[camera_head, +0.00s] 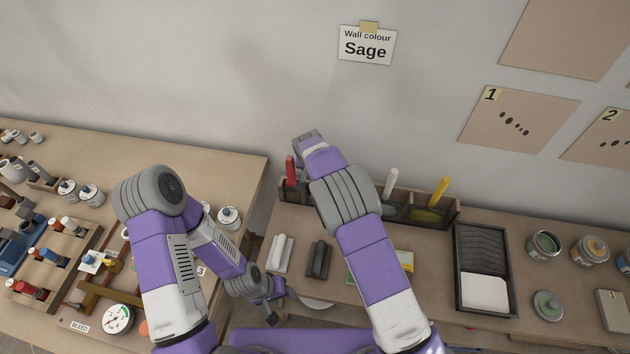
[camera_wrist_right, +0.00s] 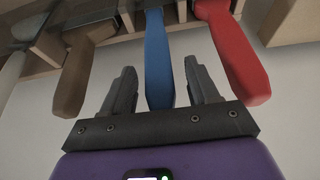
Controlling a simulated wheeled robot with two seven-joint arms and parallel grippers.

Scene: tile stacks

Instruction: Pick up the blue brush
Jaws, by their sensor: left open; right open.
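The blue brush (camera_wrist_right: 158,62) shows in the right wrist view, its handle sticking out of the wooden brush rack (camera_head: 453,213). My right gripper (camera_wrist_right: 161,72) is open, with one finger on each side of the blue handle and visible gaps. In the head view my right arm hides the blue brush and the right gripper. My left gripper (camera_head: 282,307) is open and empty, low beside the workbench front edge, away from the rack.
The red brush (camera_wrist_right: 233,50) and brown brush (camera_wrist_right: 80,65) flank the blue one closely. White (camera_head: 390,183) and yellow (camera_head: 439,190) handles stand farther right in the rack. A paint tray (camera_head: 485,240) and several tins lie to the right. The wall rises behind the rack.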

